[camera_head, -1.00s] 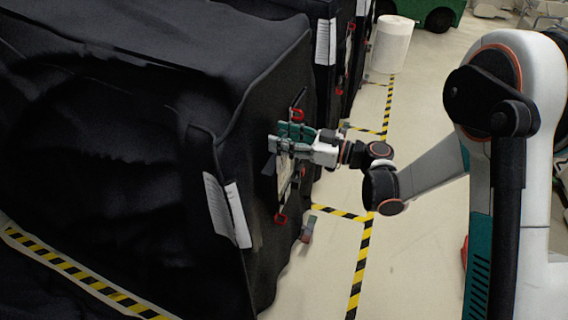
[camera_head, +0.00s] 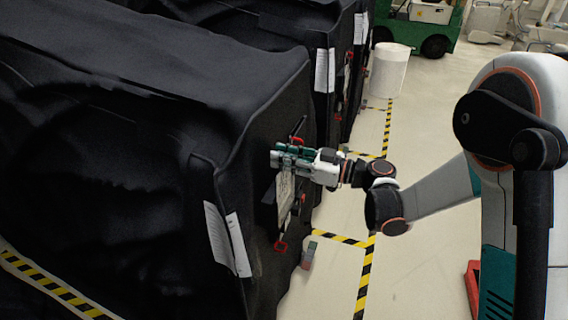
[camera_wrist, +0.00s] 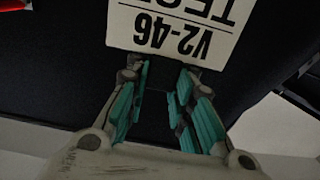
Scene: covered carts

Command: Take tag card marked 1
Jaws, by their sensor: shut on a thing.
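A white tag card (camera_head: 284,192) hangs at the end face of the nearest black covered cart, just below my gripper. In the wrist view the card (camera_wrist: 185,20) shows upside down, with "V2-46" and part of a "TEST" line; I see no 1 on it. My gripper (camera_head: 283,157) is at the card's upper edge. In the wrist view the green-padded fingers (camera_wrist: 166,75) are shut on a dark piece at the card's edge. Whether that piece is a clip or part of the card's holder I cannot tell.
The black cart cover (camera_head: 150,150) fills the left. A red clip (camera_head: 281,246) hangs below the card. Paper sheets (camera_head: 228,240) are on the cover's near corner. More covered carts (camera_head: 285,45) and a white roll (camera_head: 389,70) stand beyond.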

